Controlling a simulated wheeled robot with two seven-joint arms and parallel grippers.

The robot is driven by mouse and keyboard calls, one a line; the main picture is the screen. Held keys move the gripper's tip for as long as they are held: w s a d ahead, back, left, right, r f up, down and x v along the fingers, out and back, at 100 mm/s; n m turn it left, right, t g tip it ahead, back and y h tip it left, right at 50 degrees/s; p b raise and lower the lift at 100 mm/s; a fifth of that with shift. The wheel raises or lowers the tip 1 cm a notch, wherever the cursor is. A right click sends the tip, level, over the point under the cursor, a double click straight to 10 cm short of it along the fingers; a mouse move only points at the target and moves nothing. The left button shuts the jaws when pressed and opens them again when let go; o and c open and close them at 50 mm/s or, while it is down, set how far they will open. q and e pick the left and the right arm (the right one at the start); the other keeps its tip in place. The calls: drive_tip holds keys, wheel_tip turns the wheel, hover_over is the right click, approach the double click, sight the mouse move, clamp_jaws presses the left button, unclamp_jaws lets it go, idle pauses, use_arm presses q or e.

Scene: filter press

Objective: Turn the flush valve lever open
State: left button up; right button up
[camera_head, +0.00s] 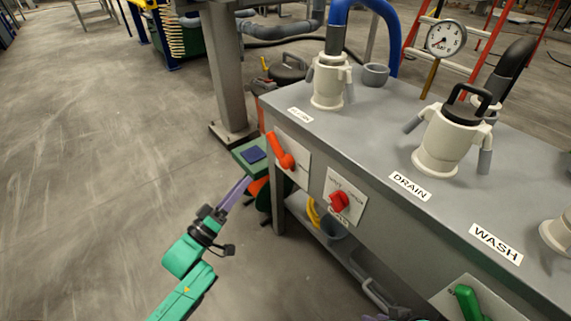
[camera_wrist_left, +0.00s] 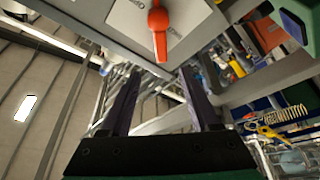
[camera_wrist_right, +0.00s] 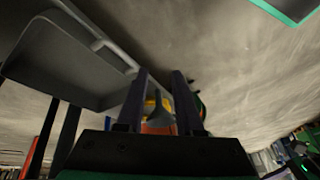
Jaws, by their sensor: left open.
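An orange-red lever (camera_head: 281,150) sits on a pale plate at the bench's left end and slants up to the left. In the left wrist view the orange lever (camera_wrist_left: 158,30) is at top centre, beyond the fingertips. My left gripper (camera_head: 240,186) is open and empty, lower left of the lever and apart from it. A red knob (camera_head: 340,202) is on a second plate to the right, and a green lever (camera_head: 468,302) is further right. My right gripper (camera_wrist_right: 160,75) shows in its wrist view, fingers apart, nothing held.
The grey bench (camera_head: 385,130) carries pale canisters, a gauge (camera_head: 445,38) and DRAIN (camera_head: 410,186) and WASH (camera_head: 495,243) labels. A shelf (camera_head: 350,262) with a grey cup is below. A green box (camera_head: 245,148) stands behind my left gripper. Floor at left is clear.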

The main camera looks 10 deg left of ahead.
sight(270, 144)
use_arm(q)
drive_tip(key=b+x, duration=0.1)
drive_tip(key=x, duration=0.3)
drive_tip(key=a+x, duration=0.1)
drive_tip(key=x, duration=0.4)
drive_tip(key=b+x, duration=0.1)
drive_tip(key=x, duration=0.4)
drive_tip(key=shift+w+a+f+b, duration=0.1)
drive_tip(key=shift+w+a+b, duration=0.1)
drive_tip(key=shift+w+b, duration=0.15)
drive_tip(key=shift+w+d, duration=0.1)
drive_tip(key=shift+r, duration=0.2)
clamp_jaws()
drive_tip(key=shift+f, duration=0.1)
use_arm(e)
drive_tip(key=w+a+f+t+y, duration=0.2)
drive_tip(key=w+a+f+t, duration=0.1)
drive_tip(key=a, duration=0.4)
drive_tip(key=shift+w+a+f+t+y, duration=0.15)
drive_tip(key=shift+a+f+t+y, duration=0.1)
drive_tip(key=shift+a+t+y, duration=0.2)
